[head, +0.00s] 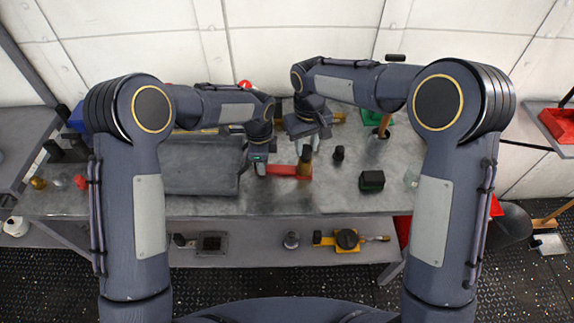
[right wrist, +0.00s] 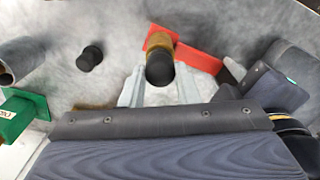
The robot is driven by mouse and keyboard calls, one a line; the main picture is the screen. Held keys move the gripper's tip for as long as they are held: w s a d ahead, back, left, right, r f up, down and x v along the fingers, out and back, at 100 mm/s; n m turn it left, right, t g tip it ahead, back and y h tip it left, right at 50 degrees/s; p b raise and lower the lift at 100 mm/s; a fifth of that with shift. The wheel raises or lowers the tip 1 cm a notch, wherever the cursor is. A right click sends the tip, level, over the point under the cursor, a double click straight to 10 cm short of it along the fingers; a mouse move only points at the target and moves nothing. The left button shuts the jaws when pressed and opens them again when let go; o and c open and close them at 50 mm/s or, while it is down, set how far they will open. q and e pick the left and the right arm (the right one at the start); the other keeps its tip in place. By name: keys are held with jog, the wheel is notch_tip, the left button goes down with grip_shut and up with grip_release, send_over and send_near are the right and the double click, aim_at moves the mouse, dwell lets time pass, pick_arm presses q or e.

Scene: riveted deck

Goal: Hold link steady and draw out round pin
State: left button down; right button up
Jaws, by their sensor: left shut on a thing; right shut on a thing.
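The red link (head: 285,170) lies low over the grey bench top, near its middle; it also shows in the right wrist view (right wrist: 203,62). My left gripper (head: 261,168) is shut on the link's left end in the head view. The round pin (head: 305,163) is brass-brown and stands at the link's right end. In the right wrist view the pin (right wrist: 158,41) has a black round head. My right gripper (right wrist: 160,78) is shut on the pin, its pale fingers on either side of the head. How deep the pin sits in the link is hidden.
A dark grey tray or mat (head: 200,185) lies left of the link. A small black cylinder (head: 338,153) and a dark green block (head: 372,181) stand to the right. Several coloured items are at the left end. The bench front below the link is clear.

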jog(key=shift+r, duration=3.9)
pick_arm(q)
jog(key=c, duration=1)
grip_release()
jog(key=shift+c, duration=0.2)
notch_tip(320, 180, up, 12)
